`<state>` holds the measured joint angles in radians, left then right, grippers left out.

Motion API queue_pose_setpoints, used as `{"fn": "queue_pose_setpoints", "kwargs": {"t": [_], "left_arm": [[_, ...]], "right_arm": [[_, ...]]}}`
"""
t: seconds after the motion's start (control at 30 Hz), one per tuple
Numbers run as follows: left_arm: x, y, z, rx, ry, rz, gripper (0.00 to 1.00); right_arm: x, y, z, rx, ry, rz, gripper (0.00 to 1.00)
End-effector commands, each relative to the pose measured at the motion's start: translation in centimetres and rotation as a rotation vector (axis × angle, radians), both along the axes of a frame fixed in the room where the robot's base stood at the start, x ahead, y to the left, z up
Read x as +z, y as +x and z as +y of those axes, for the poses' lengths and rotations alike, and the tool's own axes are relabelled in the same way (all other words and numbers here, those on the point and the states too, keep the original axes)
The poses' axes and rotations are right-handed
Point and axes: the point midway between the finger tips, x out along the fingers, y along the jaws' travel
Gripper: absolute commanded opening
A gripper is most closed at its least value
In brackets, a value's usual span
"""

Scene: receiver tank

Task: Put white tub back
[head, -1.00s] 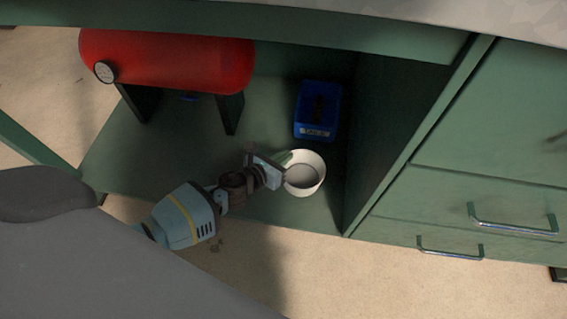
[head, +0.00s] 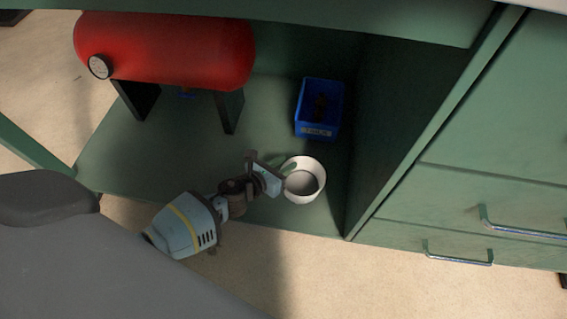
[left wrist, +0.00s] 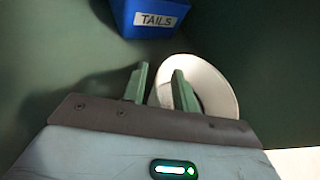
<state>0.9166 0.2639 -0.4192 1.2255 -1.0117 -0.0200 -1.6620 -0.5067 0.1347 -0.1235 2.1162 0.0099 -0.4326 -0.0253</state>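The white tub (head: 306,195), round and open-topped, stands upright on the green lower shelf, near the front edge. My left gripper (head: 283,172) is at the tub's left side. In the left wrist view, the two green fingers of the left gripper (left wrist: 160,84) are apart, one outside the rim of the white tub (left wrist: 222,85) and the other overlapping its opening. A gap shows between the fingers, and I cannot tell whether either touches the wall. My right gripper is not in view.
A blue bin (head: 319,130) labelled TAILS stands behind the tub. A red tank (head: 165,50) with a gauge stands on dark legs at the back left. A green partition and drawers (head: 470,215) are on the right. The shelf (head: 180,155) is bare between tank and tub.

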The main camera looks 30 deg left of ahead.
Motion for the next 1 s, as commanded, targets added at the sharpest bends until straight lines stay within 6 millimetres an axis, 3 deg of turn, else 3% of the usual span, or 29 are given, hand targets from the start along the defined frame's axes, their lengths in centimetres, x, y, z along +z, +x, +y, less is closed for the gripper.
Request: {"fn": "queue_pose_setpoints", "kwargs": {"t": [0.3, 0.8, 1.0], "left_arm": [[0.4, -0.2, 0.1, 0.000, 0.001, 0.000, 0.28], [3.8, -8.5, 2.5, 0.000, 0.001, 0.000, 0.28], [4.4, -10.3, 3.1, 0.000, 0.000, 0.000, 0.28]], "right_arm": [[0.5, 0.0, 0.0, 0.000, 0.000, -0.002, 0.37], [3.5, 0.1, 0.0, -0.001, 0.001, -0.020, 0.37], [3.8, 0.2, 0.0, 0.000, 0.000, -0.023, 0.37]]}}
